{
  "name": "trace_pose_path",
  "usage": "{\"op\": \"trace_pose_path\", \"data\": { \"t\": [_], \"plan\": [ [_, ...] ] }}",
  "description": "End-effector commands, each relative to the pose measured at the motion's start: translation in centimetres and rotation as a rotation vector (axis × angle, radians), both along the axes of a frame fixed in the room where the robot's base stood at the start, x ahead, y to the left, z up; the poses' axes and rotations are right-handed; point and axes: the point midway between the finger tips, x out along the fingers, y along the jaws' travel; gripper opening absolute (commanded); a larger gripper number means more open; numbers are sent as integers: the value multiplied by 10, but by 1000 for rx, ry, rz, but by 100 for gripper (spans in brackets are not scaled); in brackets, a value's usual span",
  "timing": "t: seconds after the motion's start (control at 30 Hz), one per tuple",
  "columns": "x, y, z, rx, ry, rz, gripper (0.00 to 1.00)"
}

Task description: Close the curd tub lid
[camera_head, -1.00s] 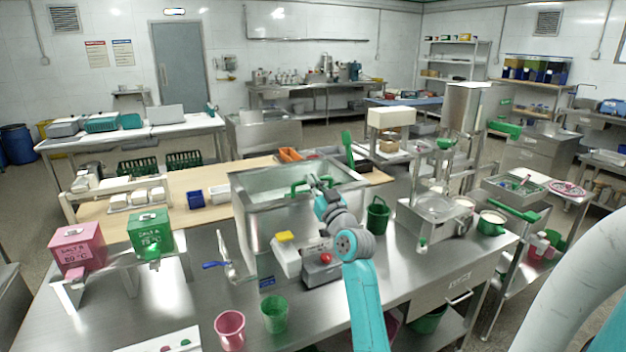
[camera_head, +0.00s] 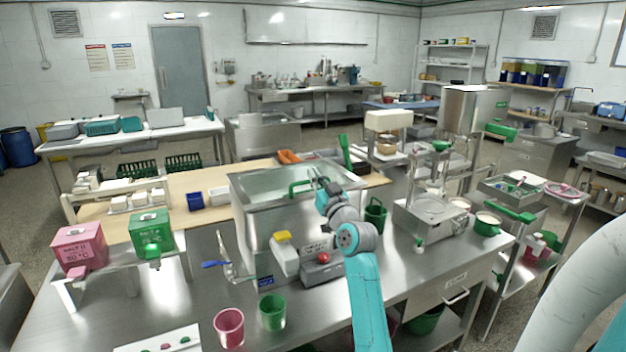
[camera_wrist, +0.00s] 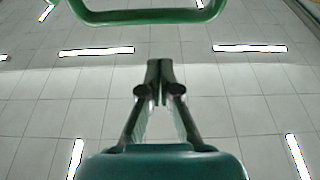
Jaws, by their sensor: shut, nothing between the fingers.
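The curd tub (camera_head: 257,240) is an open-looking steel box at the middle of the steel bench in the head view. A pale, see-through surface (camera_head: 275,180) shows at its top; I cannot tell how far the lid is tilted. A green handle (camera_head: 298,187) stands at the top near its front right. It seems to be the green bar (camera_wrist: 150,17) across the top of the wrist view. My gripper (camera_head: 315,176) is over the tub's right part, close to the handle. In the wrist view my gripper (camera_wrist: 159,66) is shut and empty, apart from the bar in the picture.
A device with a red button (camera_head: 322,258) and a yellow-topped white box (camera_head: 284,252) stand before the tub. A green bucket (camera_head: 375,215) is right of it. Pink (camera_head: 229,326) and green (camera_head: 272,311) cups stand at the front. The wrist view otherwise shows ceiling.

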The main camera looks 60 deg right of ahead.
Motion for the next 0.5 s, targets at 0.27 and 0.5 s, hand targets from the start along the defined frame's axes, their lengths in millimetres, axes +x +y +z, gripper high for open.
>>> {"op": "trace_pose_path", "data": {
  "t": [0.27,0.5],
  "plan": [
    [-31,19,-20,-1,-3,-1,0],
    [-55,32,-35,-3,-3,-1,0]
  ]
}}
